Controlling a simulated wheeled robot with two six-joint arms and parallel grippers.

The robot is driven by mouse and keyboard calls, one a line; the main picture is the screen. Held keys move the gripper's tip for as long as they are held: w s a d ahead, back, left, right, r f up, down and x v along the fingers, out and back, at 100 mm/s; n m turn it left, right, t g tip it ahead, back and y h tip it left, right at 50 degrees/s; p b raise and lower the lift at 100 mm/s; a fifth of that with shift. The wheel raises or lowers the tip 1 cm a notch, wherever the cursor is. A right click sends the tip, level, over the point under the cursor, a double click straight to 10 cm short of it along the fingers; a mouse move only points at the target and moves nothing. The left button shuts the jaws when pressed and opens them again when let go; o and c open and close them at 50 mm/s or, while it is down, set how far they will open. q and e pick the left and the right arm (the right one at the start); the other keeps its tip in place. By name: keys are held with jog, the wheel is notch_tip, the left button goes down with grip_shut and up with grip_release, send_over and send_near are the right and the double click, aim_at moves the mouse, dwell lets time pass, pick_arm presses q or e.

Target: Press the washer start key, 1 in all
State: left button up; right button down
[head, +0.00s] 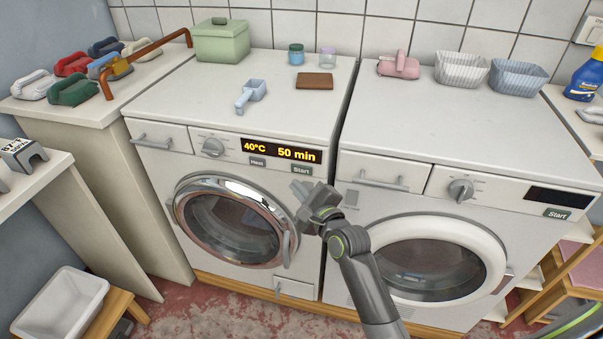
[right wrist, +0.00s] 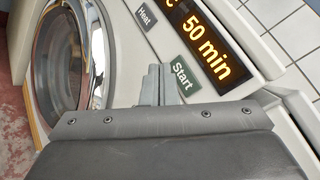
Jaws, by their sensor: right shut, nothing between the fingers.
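The washer (head: 225,172) is the left machine, with a chrome-ringed round door and a lit display (head: 282,151) reading 40°C and 50 min. Its dark start key (head: 301,170) sits under the display, right of the Heat key (head: 258,162). In the right wrist view the start key (right wrist: 182,75) shows just right of my shut fingertips. My right gripper (head: 299,187) is shut and empty, just below the start key in the head view. The right wrist view shows its fingers (right wrist: 158,80) together; I cannot tell whether they touch the panel. My left gripper is not in view.
A second machine (head: 441,250) with a white-ringed door, a dark display and its own Start key (head: 557,213) stands to the right. A scoop (head: 250,94), a green box (head: 221,41) and small jars stand on the washer top. A white basin (head: 60,302) is at lower left.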

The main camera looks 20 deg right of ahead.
aim_at(293, 170)
jog(key=shift+w+d, duration=0.65)
jog(key=shift+w, duration=0.35)
jog(key=shift+w+p, duration=0.1)
jog(key=shift+p, duration=0.2)
dwell(1.1)
jog(key=shift+w+d+r, duration=0.1)
jog(key=shift+w+d, duration=0.15)
